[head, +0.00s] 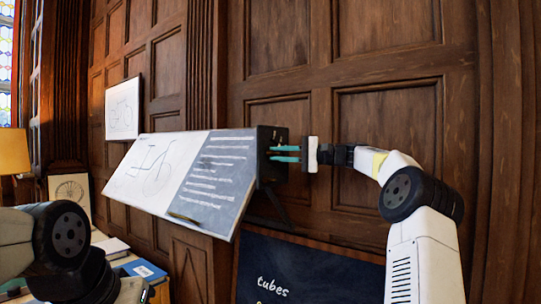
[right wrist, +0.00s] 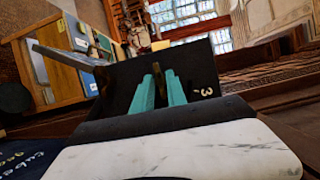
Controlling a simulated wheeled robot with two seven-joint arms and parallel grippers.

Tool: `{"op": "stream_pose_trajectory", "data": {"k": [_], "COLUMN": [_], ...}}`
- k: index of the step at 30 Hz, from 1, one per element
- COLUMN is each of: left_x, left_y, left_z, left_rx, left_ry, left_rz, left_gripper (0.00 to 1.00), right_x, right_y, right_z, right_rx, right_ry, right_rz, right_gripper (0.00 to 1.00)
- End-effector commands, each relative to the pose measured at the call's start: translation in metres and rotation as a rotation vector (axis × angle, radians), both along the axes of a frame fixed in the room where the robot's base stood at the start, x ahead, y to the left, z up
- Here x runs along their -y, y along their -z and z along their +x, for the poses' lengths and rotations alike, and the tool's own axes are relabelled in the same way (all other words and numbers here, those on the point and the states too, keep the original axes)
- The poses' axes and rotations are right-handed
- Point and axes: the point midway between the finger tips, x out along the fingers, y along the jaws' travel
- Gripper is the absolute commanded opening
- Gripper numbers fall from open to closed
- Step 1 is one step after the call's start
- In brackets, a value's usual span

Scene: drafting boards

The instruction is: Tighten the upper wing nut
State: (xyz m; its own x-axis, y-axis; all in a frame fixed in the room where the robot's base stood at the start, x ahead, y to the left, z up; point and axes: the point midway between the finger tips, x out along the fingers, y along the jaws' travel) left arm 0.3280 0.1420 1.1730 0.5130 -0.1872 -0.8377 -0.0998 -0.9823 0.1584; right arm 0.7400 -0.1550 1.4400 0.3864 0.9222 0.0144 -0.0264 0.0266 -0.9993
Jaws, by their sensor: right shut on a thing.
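A tilted drafting board (head: 180,175) with a bicycle drawing and a grey panel of white writing stands by the wooden wall. Its right end is a black side panel (head: 267,180), also in the right wrist view (right wrist: 120,85). My right gripper (head: 275,153) reaches it from the right. Its two teal fingers, also in the right wrist view (right wrist: 160,82), point at the panel, one above the other in the head view. They are shut on a small part there, the wing nut as far as I can tell, mostly hidden by the fingers. My left gripper is out of view.
A pale mark (right wrist: 207,91) shows on the panel beside the fingers. A dark lettered board (head: 310,272) stands below. A framed drawing (head: 123,108) hangs at the left. Books (head: 140,268) and a lamp (head: 13,150) are at the lower left.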

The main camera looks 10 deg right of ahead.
Motion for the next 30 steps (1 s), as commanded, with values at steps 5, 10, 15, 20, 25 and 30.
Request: {"op": "stream_pose_trajectory", "data": {"k": [5,10,15,20,25,30], "left_x": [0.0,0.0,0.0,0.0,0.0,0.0], "left_y": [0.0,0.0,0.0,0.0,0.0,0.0], "left_z": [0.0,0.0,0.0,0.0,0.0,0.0], "left_rx": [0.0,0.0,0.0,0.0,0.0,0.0], "left_ry": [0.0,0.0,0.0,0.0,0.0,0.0], "left_rz": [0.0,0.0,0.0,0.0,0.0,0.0], "left_gripper": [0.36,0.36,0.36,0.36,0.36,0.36], "right_x": [0.0,0.0,0.004,0.024,0.051,0.068], "right_y": [0.001,0.0,0.0,0.001,0.001,0.002], "right_z": [0.0,0.0,-0.001,-0.009,-0.021,-0.028], "right_rx": [0.0,0.0,0.001,0.001,0.0,0.0], "right_ry": [0.001,0.0,0.001,0.004,0.003,0.001], "right_rz": [-0.001,-0.001,-0.001,0.0,0.0,0.0], "right_gripper": [0.38,0.38,0.38,0.38,0.38,0.38]}}
